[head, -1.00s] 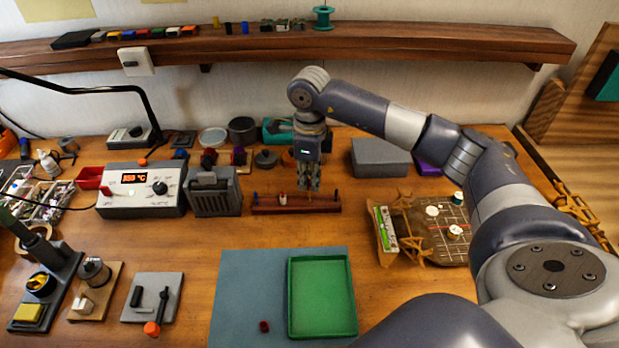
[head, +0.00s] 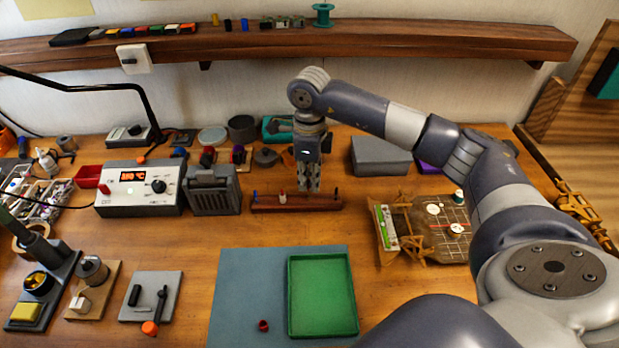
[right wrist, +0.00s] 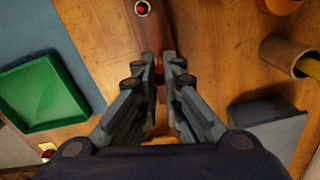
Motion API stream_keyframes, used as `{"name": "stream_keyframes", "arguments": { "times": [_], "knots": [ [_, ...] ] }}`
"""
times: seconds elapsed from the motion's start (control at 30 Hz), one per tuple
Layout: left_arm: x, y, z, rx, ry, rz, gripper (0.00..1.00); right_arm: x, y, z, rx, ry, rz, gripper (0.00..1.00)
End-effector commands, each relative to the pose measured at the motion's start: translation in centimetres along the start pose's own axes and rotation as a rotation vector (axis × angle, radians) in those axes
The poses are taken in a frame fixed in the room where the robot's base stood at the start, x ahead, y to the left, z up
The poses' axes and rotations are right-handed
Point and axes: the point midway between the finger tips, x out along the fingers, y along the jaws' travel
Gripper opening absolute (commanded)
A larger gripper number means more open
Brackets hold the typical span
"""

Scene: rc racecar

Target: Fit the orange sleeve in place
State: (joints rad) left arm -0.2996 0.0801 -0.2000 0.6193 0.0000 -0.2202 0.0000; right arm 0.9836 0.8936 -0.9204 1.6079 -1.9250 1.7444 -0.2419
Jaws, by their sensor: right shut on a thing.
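My right gripper (head: 309,188) points down over the dark red wooden rack (head: 265,206), near its middle-right part. In the right wrist view the fingers (right wrist: 162,65) are nearly closed, with a small orange-red piece (right wrist: 160,72) between the tips. It seems to be the orange sleeve, mostly hidden by the fingers. Small upright pegs stand on the rack, one blue (head: 255,195) at its left end. In the right wrist view, a red-topped peg with a pale ring (right wrist: 142,8) stands on the rack beyond the fingers. I cannot tell whether the held piece touches the rack. My left gripper is out of view.
A green tray (head: 291,300) lies on a blue-grey mat (head: 235,285), with a small red ring (head: 263,326) beside it. A grey heater-like box (head: 214,200) stands left of the rack. A wooden-framed board (head: 420,245) lies right. Bare table lies in front of the rack.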

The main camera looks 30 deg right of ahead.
Motion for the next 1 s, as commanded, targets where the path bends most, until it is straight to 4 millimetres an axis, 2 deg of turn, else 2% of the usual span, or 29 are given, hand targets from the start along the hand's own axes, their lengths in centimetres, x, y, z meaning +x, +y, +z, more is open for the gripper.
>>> {"name": "stream_keyframes", "arguments": {
  "times": [1.0],
  "knots": [
    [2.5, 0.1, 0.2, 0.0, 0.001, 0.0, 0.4, 3.2, 0.0, 0.0, 0.0, 0.0, 0.0, 0.02]
  ]
}}
